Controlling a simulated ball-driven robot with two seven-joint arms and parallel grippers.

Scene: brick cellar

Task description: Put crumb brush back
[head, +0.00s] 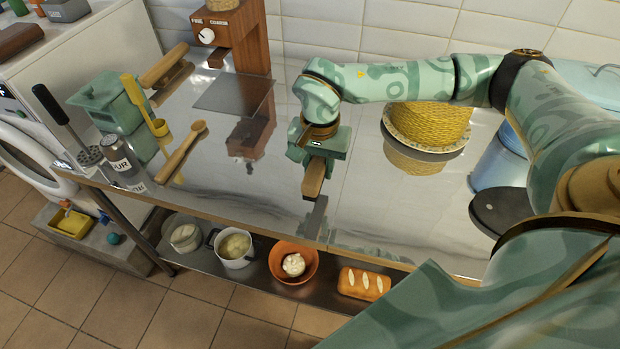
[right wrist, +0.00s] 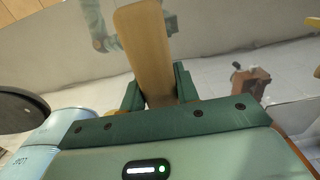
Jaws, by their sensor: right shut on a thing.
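My right gripper (head: 316,168) is shut on a long wooden piece, which I take to be the crumb brush (head: 314,180). It points down towards the front of the shiny steel counter (head: 365,215). In the right wrist view, the brush's flat wooden surface (right wrist: 144,45) stands between the two green fingers (right wrist: 157,88). No bristles can be made out. I cannot tell whether it touches the counter; its reflection shows just below it. A similar wooden brush-like thing (head: 165,72) lies at the back left. My left gripper is not in view.
A wooden grinder (head: 240,40) stands at the back. A wooden spoon (head: 182,152), a can (head: 120,155) and a green lidded box (head: 107,100) are at left. A yellow woven basket (head: 430,122) is behind my right arm. Bowls and bread (head: 363,284) sit on the lower shelf.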

